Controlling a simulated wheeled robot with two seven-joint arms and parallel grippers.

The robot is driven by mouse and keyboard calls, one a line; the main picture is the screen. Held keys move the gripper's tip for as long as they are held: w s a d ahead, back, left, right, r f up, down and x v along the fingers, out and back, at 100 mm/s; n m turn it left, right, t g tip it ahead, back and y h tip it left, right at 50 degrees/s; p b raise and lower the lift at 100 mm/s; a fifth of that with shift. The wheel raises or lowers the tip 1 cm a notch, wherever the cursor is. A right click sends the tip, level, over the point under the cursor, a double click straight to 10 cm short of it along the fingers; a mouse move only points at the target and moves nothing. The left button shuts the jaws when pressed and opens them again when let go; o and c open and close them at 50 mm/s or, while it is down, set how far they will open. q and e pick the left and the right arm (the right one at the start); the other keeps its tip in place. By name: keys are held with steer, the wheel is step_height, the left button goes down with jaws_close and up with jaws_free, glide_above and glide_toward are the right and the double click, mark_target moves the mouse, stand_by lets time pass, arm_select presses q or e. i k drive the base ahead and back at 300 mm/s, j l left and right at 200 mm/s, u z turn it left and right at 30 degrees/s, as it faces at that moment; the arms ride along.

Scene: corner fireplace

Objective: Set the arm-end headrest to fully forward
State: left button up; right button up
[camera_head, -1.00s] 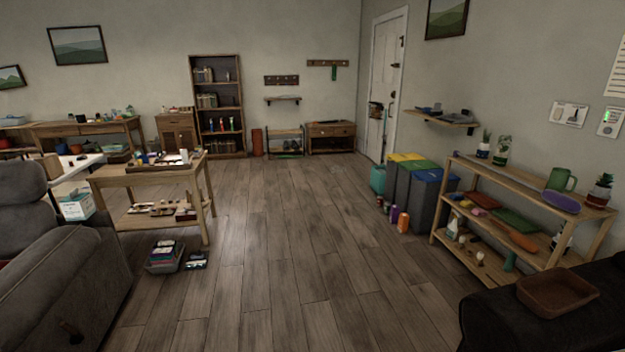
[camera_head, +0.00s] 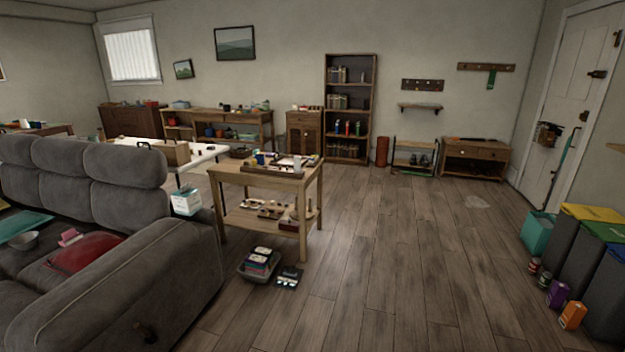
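A dark grey sofa (camera_head: 165,262) fills the lower left, its near arm end toward me. Its back carries several headrest cushions in a row. The headrest nearest this arm end (camera_head: 126,166) stands upright above the backrest; I cannot tell its exact tilt setting. Two more headrests (camera_head: 60,158) (camera_head: 16,149) sit farther along. Neither of my grippers is in view.
A wooden two-tier table (camera_head: 264,174) stands beyond the sofa arm, with a basket (camera_head: 259,264) on the floor before it. Coloured bins (camera_head: 590,260) and small cans stand at the right.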

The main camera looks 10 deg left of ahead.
mark_target(143, 167)
steer(key=i+j+u, duration=0.15)
steer(key=i+u, duration=0.75)
steer(key=i+l+u, duration=0.15)
steer(key=i+u, duration=0.3)
steer(key=i+l+u, duration=0.25)
steer(key=u, duration=0.25)
steer(key=i+l+u, duration=0.3)
steer(key=l+u, duration=0.15)
